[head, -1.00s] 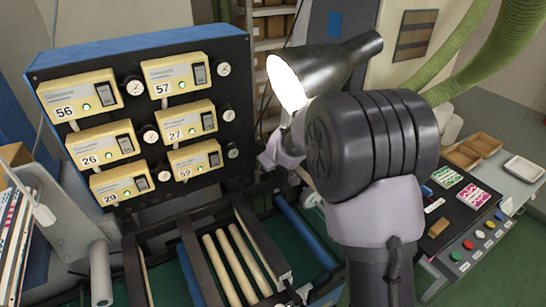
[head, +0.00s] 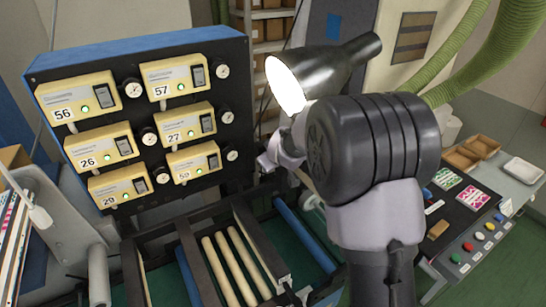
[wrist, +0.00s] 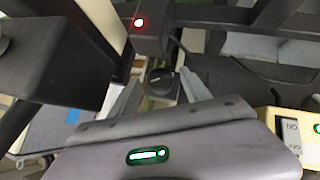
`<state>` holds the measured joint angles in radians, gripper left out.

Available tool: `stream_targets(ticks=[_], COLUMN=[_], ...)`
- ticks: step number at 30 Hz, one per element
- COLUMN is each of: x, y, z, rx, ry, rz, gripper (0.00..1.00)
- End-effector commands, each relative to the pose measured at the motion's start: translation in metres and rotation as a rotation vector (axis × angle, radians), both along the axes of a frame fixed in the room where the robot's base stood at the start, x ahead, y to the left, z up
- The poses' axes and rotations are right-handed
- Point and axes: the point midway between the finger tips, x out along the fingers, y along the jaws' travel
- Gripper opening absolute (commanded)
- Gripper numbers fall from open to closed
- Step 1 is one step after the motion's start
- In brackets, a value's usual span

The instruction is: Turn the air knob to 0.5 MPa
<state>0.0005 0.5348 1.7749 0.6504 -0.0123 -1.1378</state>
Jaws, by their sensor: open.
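A black panel (head: 205,75) with a blue top edge stands at the left in the head view. It carries several yellow control boxes, such as the box marked 57 (head: 170,80), each beside a small black knob and a white-faced gauge (head: 231,155). The gauge readings are too small to tell. My gripper (head: 267,163) is just right of the panel's lower right gauge, partly hidden by my arm. In the wrist view my gripper (wrist: 160,94) is open, with a round black knob (wrist: 160,82) showing between its fingers. Contact with the knob cannot be told.
Wooden rollers (head: 230,265) and a blue roller (head: 303,235) lie in the frame below the panel. A button console (head: 465,225) stands at the right. A yellow box with an ON switch (wrist: 290,135) is close at the right in the wrist view.

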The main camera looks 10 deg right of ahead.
Motion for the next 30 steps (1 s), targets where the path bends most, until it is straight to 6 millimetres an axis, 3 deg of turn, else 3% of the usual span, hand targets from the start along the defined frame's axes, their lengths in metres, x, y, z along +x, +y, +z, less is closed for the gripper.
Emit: stream_targets(ticks=[5, 19, 24, 30], x=[-0.012, -0.103, -0.124, -0.13], y=[0.0, 0.001, 0.0, 0.0], z=[0.014, 0.099, 0.113, 0.116], rx=[0.0, 0.0, 0.002, 0.003], ry=[-0.001, -0.002, -0.004, -0.003], rz=[0.0, 0.0, 0.002, 0.003], gripper=[0.56, 0.56, 0.56, 0.56])
